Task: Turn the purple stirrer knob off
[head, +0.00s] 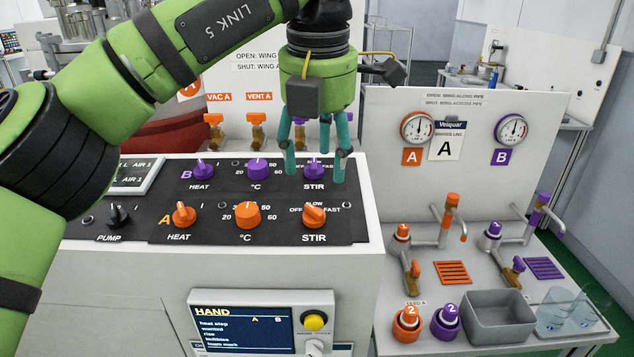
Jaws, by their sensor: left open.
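The purple stirrer knob (314,170) sits at the right end of the upper row on the black control panel (212,233), above a STIR label. My left gripper (315,172) points down over it, with its teal fingers apart, one on each side of the knob. I cannot tell whether the fingers touch the knob. The gripper partly hides the knob's scale, so its pointer setting is hard to read. My right gripper is not in view.
The orange stirrer knob (314,215) is just in front, with orange and purple heat and temperature knobs to the left. A screen (243,331) and yellow button (314,320) are on the front face. Taps, a grey bin (484,318) and glass beakers stand right.

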